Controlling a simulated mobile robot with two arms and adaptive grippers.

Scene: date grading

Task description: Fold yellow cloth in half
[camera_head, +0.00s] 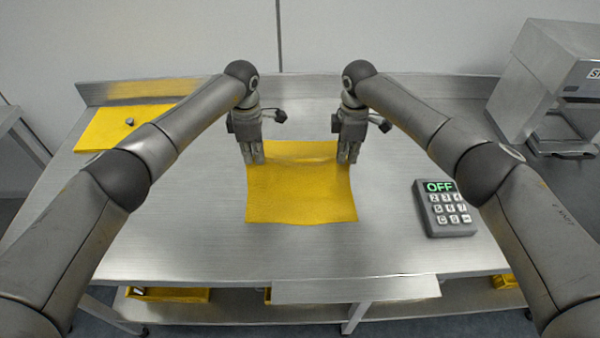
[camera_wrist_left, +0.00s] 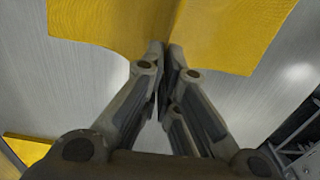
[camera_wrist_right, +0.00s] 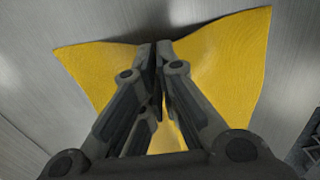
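The yellow cloth (camera_head: 300,195) lies in the middle of the steel table, with its far edge rippled between my two grippers. My left gripper (camera_head: 254,160) is shut on the cloth near its far left corner. In the left wrist view the cloth (camera_wrist_left: 225,35) creases at the closed fingertips (camera_wrist_left: 164,48). My right gripper (camera_head: 347,158) is shut on the cloth near its far right corner. In the right wrist view the cloth (camera_wrist_right: 230,60) is pinched up at the closed fingertips (camera_wrist_right: 157,48). The pinched bits are hidden between the fingers.
A keypad device (camera_head: 445,208) showing OFF stands on the table to the right of the cloth. A second yellow sheet (camera_head: 100,130) with a small dark object (camera_head: 129,121) on it lies at the back left. A grey machine (camera_head: 550,85) stands at the right. The table (camera_head: 230,255) in front of the cloth is clear.

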